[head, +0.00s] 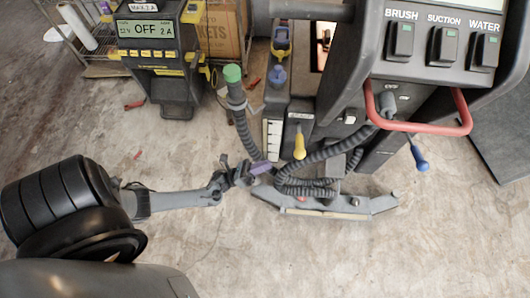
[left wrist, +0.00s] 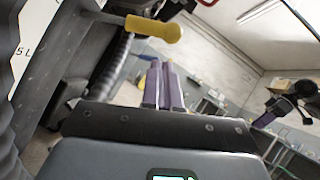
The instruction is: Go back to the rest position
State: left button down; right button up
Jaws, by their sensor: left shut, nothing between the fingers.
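My left gripper (head: 260,168) reaches in from the left in the head view, low in front of the grey floor-cleaning machine (head: 345,75). Its purple fingers are shut with nothing between them, close beside the machine's ribbed black hose (head: 243,130). In the left wrist view the shut purple fingers (left wrist: 163,85) point up, below and to the right of a yellow-handled lever (left wrist: 152,29). At the right of that view is a dark arm end with a purple tip (left wrist: 265,119), seemingly my right gripper; its jaw state is unclear.
The machine's panel has BRUSH, SUCTION and WATER switches (head: 443,45), with a red loop handle (head: 440,129) below. A black charger (head: 155,50) reading OFF stands at the back left. The concrete floor (head: 320,255) in front is clear.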

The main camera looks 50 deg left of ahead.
pick_arm(q)
jog(key=s+d+r+n+t+y+p, duration=0.1)
jog(key=s+d+r+n+p, duration=0.1)
jog(key=r+p, duration=0.35)
jog(key=s+d+r+n+t+y+p, duration=0.1)
jog(key=s+r+n+p, duration=0.1)
jog(key=r+p, duration=0.35)
jog(key=w+d+r+n+g+y+p, duration=0.2)
jog(key=w+r+n+g+y+p, duration=0.25)
jog(key=r+n, duration=0.45)
jog(key=w+d+r+n+g+y+p, duration=0.1)
jog(key=w+r+n+g+y+p, duration=0.1)
jog(key=w+r+n+y+p, duration=0.45)
jog(key=s+d+r+n+g+h+p, duration=0.1)
jog(key=s+r+n+g, duration=0.2)
jog(key=s+n+g, duration=0.45)
jog(key=s+d+r+n+g+h+p, duration=0.1)
jog(key=s+r+n+g, duration=0.2)
jog(key=s+n+g, duration=0.5)
notch_tip(320, 180, up, 38)
jog(key=s+t+p, duration=0.1)
jog(key=t+p, duration=0.1)
jog(key=p, duration=3.6)
jog(key=shift+d+f+m, duration=0.2)
jog(key=shift+f+m, duration=0.05)
jog(key=shift+m, duration=0.15)
jog(key=shift+s, duration=0.1)
